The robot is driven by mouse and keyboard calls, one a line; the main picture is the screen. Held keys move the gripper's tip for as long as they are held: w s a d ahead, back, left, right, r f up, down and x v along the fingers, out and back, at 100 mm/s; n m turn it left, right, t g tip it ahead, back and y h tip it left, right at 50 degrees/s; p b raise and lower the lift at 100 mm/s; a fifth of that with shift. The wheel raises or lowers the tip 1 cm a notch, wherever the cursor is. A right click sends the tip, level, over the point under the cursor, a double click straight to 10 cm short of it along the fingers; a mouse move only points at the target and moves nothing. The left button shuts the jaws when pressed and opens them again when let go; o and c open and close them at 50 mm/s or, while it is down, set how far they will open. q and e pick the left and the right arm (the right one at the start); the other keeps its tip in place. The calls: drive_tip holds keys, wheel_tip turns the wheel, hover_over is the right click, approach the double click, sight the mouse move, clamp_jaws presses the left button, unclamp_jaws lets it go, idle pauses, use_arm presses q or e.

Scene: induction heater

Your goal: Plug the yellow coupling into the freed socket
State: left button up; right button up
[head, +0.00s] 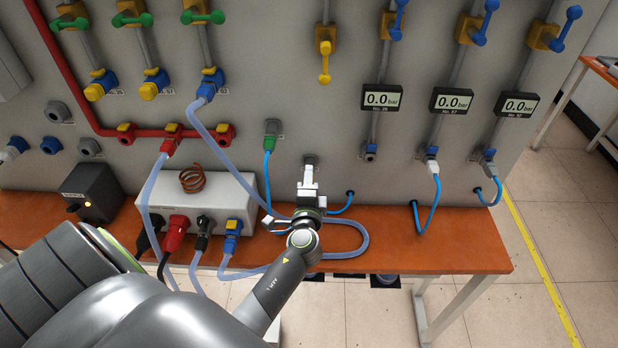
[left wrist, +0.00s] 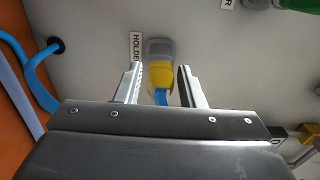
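The yellow coupling (left wrist: 160,75) sits in a grey holder (left wrist: 159,49) on the panel, in the left wrist view, with a blue hose (left wrist: 161,97) on its near end. My left gripper (left wrist: 157,82) is open, with one finger on each side of the coupling; I cannot tell whether they touch it. In the head view my left gripper (head: 309,190) is in front of the holder (head: 310,159) and hides the coupling. A socket (head: 370,152) under the left gauge has no hose in it. My right gripper is not in view.
A green coupling (head: 271,136) with a blue hose is plugged in left of the holder. A grey box (head: 195,200) and looped pale hoses (head: 345,253) rest on the orange bench (head: 430,255). Two hoses hang under the other gauges (head: 451,101). Several valve handles line the panel top.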

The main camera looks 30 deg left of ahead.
use_arm(q)
clamp_jaws()
drive_tip(key=v, duration=0.6)
drive_tip(key=shift+b, duration=0.45)
idle(0.6)
drive_tip(key=shift+r, duration=0.1)
